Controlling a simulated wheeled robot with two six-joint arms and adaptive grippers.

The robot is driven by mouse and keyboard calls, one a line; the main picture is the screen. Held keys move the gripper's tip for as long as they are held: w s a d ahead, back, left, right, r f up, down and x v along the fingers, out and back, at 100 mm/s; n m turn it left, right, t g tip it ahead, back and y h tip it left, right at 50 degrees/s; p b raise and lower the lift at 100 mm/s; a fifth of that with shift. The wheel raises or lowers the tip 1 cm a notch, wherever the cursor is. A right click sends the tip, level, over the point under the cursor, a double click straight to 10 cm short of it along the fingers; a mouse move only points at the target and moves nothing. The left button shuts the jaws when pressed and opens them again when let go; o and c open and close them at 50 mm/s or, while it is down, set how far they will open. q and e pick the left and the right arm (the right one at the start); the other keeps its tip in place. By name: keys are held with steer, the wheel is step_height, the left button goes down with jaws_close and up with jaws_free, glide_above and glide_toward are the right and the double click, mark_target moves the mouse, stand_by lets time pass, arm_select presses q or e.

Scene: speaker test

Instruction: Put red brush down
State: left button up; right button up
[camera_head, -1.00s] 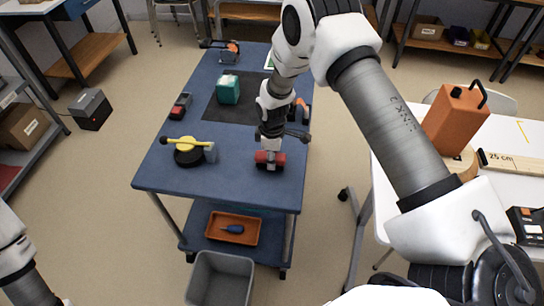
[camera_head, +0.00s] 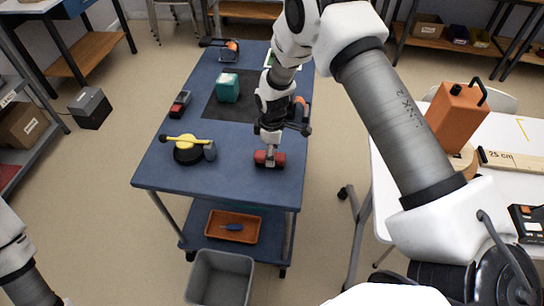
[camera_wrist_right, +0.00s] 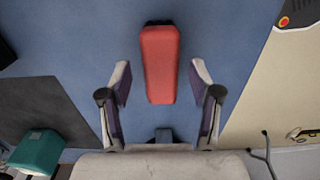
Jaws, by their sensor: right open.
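The red brush (camera_head: 265,159) lies near the front right of the blue cart top (camera_head: 225,182). My right gripper (camera_head: 269,150) is over the brush and open. In the wrist view its two fingers (camera_wrist_right: 161,72) stand on either side of the brush with a clear gap to each. My left arm shows only at the lower left edge of the head view, and its gripper is out of view.
On the cart are a dark mat (camera_head: 213,110), a teal block (camera_head: 228,88), a red and black item (camera_head: 180,103) and a black round thing with a yellow-handled tool (camera_head: 188,155). An orange tray (camera_head: 246,236) sits on the lower shelf.

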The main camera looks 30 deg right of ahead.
step_height(320, 180, up, 10)
steer(key=b, duration=0.1)
steer(key=shift+f, duration=0.15)
